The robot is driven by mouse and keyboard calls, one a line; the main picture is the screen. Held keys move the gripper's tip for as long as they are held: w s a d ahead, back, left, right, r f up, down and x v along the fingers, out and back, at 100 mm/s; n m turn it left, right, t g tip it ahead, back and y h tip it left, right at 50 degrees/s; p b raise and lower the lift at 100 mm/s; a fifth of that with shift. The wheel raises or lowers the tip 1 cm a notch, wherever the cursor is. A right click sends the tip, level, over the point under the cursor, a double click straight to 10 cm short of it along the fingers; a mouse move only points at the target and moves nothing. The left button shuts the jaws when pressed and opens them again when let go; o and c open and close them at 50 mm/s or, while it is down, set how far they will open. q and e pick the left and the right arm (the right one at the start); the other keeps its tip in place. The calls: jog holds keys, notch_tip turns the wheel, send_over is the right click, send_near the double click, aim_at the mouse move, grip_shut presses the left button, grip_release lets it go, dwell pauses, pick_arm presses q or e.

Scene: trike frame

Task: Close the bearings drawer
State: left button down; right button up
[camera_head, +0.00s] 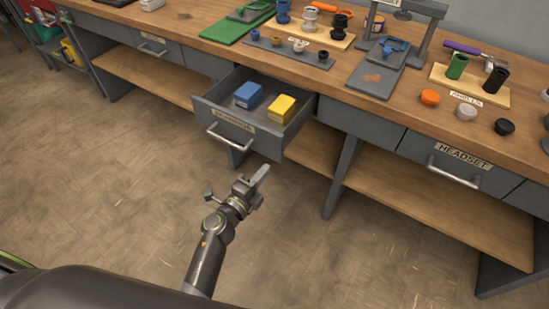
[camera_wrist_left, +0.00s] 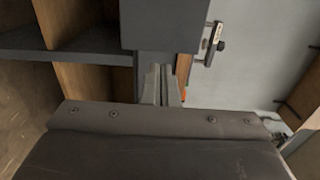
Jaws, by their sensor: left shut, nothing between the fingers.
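The bearings drawer (camera_head: 247,124) is pulled out from under the workbench, with its label and a bar handle (camera_head: 230,138) on the front. A blue box (camera_head: 249,95) and a yellow box (camera_head: 282,108) lie inside it. My left gripper (camera_head: 263,172) is below and in front of the drawer, toward its right side, and appears apart from the handle. In the left wrist view its fingers (camera_wrist_left: 161,84) are together with nothing between them. A dark grey block fills the top of that view; I cannot tell for sure which part it is. My right gripper is not in view.
The shut headset drawer (camera_head: 450,160) is at the right. The workbench top (camera_head: 330,80) carries trays and parts. A bench leg (camera_head: 343,177) stands right of the open drawer, and a wooden lower shelf (camera_head: 440,208) runs below. The floor (camera_head: 110,190) in front is clear.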

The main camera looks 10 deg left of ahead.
aim_at(280, 151)
pick_arm(q)
jog(key=shift+b+x, duration=0.3)
jog(key=shift+x, duration=2.8)
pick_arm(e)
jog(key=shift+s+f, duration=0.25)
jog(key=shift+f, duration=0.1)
